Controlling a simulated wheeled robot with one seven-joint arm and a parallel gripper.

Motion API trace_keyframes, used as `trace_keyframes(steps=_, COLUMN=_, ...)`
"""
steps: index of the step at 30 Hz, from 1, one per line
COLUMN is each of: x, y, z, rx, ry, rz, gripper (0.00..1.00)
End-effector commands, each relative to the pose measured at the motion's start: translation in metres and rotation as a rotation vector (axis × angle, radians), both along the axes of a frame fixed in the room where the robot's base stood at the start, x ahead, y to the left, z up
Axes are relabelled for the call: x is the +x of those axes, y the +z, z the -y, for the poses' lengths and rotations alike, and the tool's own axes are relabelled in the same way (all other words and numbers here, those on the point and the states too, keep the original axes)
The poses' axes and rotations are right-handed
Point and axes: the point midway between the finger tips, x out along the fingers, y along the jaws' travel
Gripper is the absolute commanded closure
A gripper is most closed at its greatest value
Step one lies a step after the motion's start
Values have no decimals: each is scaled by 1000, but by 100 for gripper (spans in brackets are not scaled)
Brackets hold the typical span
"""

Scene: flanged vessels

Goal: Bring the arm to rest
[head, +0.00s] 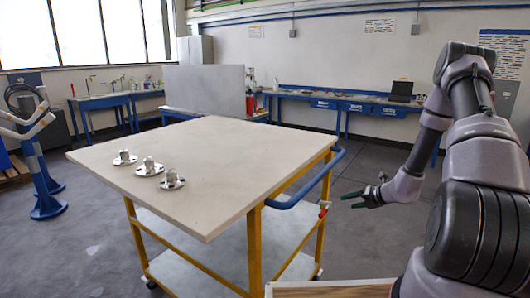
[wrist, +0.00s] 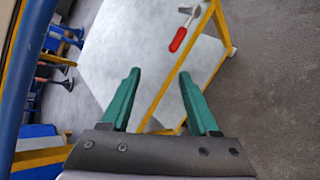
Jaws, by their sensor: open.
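My gripper (head: 354,200) hangs in the air to the right of the yellow-framed cart, apart from it and below the height of its top. Its green fingers stand apart with nothing between them; the wrist view shows the open gripper (wrist: 158,100) too. My arm reaches down to it from the right side of the head view. Three small flanged metal vessels (head: 149,167) stand upright in a row near the left edge of the cart top (head: 235,150).
The cart's blue push handle (head: 312,183) juts out towards my gripper. Blue workbenches (head: 355,105) line the back wall. A wooden-edged surface (head: 330,289) lies at the bottom. Grey floor (head: 375,245) around my gripper is clear.

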Motion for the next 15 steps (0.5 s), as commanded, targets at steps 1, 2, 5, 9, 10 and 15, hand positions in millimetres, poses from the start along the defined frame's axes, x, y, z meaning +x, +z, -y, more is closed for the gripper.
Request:
trace_keyframes(steps=1, x=3, y=18, z=-5, rx=-29, ry=50, rz=33, gripper=38)
trace_keyframes(steps=2, x=4, y=29, z=-9, rx=-49, ry=83, rz=53, gripper=38)
trace_keyframes(steps=5, x=5, y=69, z=-24, rx=-125, ry=216, rz=132, gripper=38)
trace_keyframes(steps=9, x=-5, y=141, z=-53, rx=-280, ry=465, rz=279, gripper=38)
trace_keyframes(steps=10, x=-10, y=157, z=-60, rx=-316, ry=523, rz=312, gripper=38)
trace_keyframes(steps=15, x=-44, y=235, z=-94, rx=-532, ry=836, rz=492, gripper=38)
